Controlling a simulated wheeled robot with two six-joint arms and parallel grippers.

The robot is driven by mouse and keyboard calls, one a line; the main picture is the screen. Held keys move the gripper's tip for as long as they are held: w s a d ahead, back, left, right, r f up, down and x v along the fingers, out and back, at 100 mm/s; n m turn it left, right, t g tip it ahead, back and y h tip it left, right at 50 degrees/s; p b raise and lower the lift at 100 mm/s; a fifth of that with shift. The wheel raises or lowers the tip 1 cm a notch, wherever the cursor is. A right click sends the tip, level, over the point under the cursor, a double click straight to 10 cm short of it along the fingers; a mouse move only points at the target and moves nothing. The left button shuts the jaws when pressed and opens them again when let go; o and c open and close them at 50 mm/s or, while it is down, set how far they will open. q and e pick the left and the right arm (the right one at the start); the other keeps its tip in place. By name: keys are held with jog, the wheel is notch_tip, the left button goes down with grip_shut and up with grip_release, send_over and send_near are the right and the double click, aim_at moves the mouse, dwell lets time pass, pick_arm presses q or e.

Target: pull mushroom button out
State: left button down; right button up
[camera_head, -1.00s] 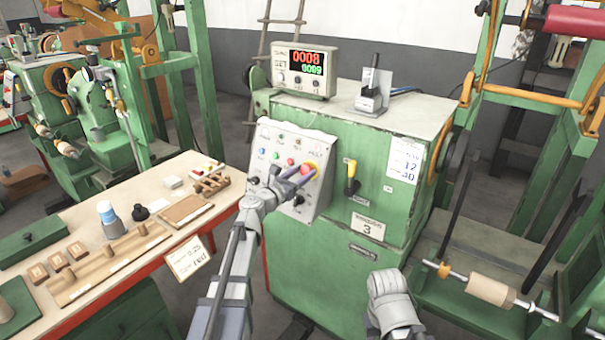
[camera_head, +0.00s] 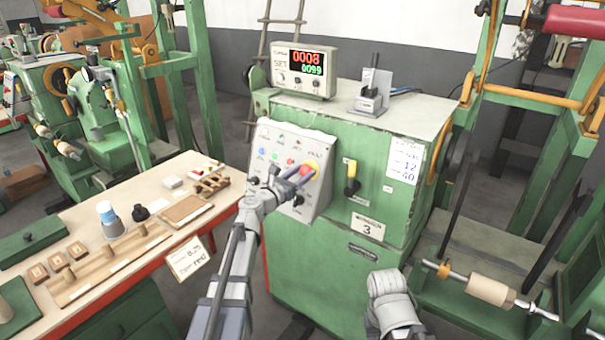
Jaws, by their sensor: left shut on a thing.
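The red mushroom button (camera_head: 306,169) sits on a yellow surround at the right side of the grey control panel (camera_head: 315,204). The panel is tilted on the front of the green machine cabinet (camera_head: 330,265). My left gripper (camera_head: 299,176) reaches in from the left, with its fingers at the button. It is shut on the button, and the fingers partly hide the button's lower left side. My right arm shows at the bottom, right of the middle, but its fingertips are not visible.
Small coloured buttons (camera_head: 290,161) sit on the panel beside my left gripper. A counter display (camera_head: 305,72) stands on top. A wooden workbench (camera_head: 150,222) with tools lies to the left.

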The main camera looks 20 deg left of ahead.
pick_arm(q)
jog(key=shift+s+a+r, duration=0.15)
jog(key=shift+s+r, duration=0.1)
jog(key=shift+s, duration=0.2)
jog(key=shift+w+f, duration=0.1)
jog(key=shift+f, duration=0.05)
jog(key=c, duration=0.7)
grip_release()
jog(key=shift+c, duration=0.2)
jog(key=o, duration=0.3)
jog(key=shift+o, duration=0.5)
jog(key=v, duration=0.8)
